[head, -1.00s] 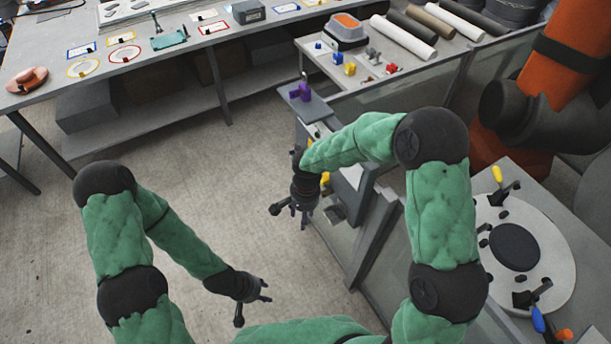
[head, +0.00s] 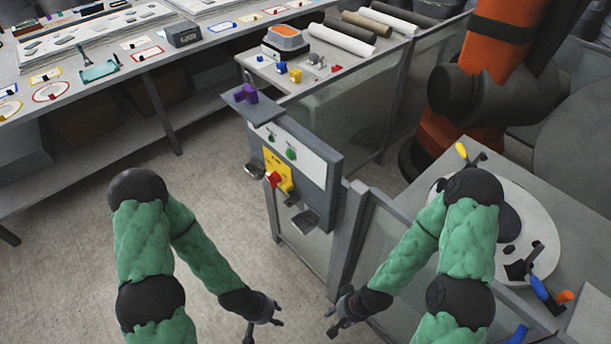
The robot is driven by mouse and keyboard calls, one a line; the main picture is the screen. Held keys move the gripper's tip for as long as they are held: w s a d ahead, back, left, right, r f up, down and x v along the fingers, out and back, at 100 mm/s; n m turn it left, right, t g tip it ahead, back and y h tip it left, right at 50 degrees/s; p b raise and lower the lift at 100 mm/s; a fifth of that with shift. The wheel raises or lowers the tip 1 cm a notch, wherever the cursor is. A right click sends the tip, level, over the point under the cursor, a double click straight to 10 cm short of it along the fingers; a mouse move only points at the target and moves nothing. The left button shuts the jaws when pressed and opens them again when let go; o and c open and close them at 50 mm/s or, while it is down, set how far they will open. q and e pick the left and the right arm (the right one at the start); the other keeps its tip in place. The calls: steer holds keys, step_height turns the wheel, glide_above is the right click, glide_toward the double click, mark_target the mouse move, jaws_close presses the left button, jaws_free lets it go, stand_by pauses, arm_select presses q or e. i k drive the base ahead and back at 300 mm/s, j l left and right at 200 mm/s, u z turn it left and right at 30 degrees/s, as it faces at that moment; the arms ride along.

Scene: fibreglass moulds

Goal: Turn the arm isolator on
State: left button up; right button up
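A grey control box (head: 318,159) stands at the end of the glass fence. Its sloped face carries a yellow plate with a red rotary switch (head: 273,179), which looks like the isolator; its exact position is too small to read. Neither touches the box.
A purple object (head: 246,94) lies on a small grey shelf at the top of the box. The fence (head: 384,216) runs along the right, with an orange robot arm (head: 490,60) behind it. A long workbench (head: 160,60) is at the back left. Open floor (head: 205,180) lies between.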

mark_target(274, 178)
steer(key=i+j+z, duration=0.15)
steer(key=j+z, duration=0.35)
steer(key=i+j+z, duration=0.1)
steer(key=j+z, duration=0.4)
steer(key=j, duration=0.15)
steer(key=j+z, duration=0.5)
steer(key=k+j, duration=0.05)
